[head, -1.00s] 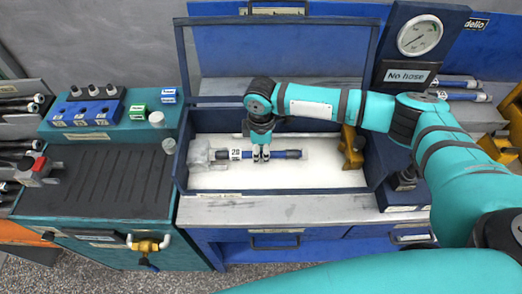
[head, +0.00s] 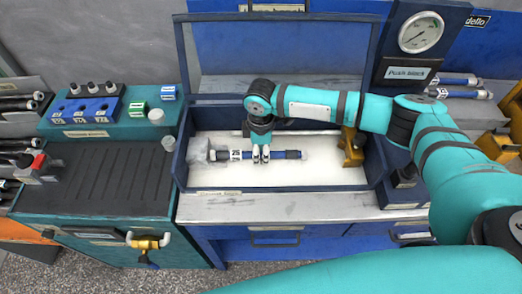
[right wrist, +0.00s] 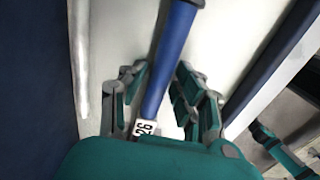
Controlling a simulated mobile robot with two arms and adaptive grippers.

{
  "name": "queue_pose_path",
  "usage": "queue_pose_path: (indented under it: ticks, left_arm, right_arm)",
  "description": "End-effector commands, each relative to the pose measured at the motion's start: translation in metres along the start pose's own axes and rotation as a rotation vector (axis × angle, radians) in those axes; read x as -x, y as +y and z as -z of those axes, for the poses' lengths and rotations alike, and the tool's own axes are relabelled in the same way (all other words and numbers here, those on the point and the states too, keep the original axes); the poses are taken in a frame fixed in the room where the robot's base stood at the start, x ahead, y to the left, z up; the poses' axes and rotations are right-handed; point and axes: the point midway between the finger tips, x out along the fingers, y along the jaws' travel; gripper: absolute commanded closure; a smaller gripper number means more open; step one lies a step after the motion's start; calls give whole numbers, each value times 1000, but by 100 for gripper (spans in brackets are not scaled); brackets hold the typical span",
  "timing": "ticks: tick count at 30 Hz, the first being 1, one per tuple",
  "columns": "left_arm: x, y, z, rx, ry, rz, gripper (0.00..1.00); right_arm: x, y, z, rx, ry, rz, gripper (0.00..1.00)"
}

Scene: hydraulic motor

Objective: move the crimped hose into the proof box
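The crimped hose (head: 285,155) is blue with dark ends and a white number tag (head: 236,155). It lies level inside the proof box (head: 210,185), whose clear lid stands open. The hose's left end is at a grey fitting (head: 198,151) on the box's left wall. My right gripper (head: 261,158) reaches down over the middle of the hose. In the right wrist view its fingers (right wrist: 160,100) stand apart on either side of the blue hose (right wrist: 172,55), with gaps to it. My left gripper is not in view.
A yellow clamp (head: 351,147) stands at the box's right end, apart from the hose. A pressure gauge (head: 421,32) and a lettered display (head: 407,74) are behind right. A teal bench with a black ribbed mat (head: 95,180) is at left. More hoses lie on side racks.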

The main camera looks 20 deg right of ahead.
Motion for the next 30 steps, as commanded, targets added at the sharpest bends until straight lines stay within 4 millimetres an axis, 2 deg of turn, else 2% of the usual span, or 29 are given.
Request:
queue_pose_path:
  ticks: [1,3,10,14,17,24,30]
  left_arm:
    - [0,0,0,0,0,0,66]
    - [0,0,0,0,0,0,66]
    - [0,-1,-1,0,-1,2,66]
    - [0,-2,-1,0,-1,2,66]
    - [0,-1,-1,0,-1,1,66]
    - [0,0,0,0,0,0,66]
    - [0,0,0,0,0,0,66]
  right_arm:
    - [0,0,0,0,0,0,60]
    - [0,0,0,0,0,0,53]
    - [-1,0,-1,0,-2,1,53]
    - [8,0,0,0,1,0,53]
    - [23,1,0,1,2,-3,53]
    - [75,1,0,1,1,-3,53]
    - [107,0,0,0,1,-2,53]
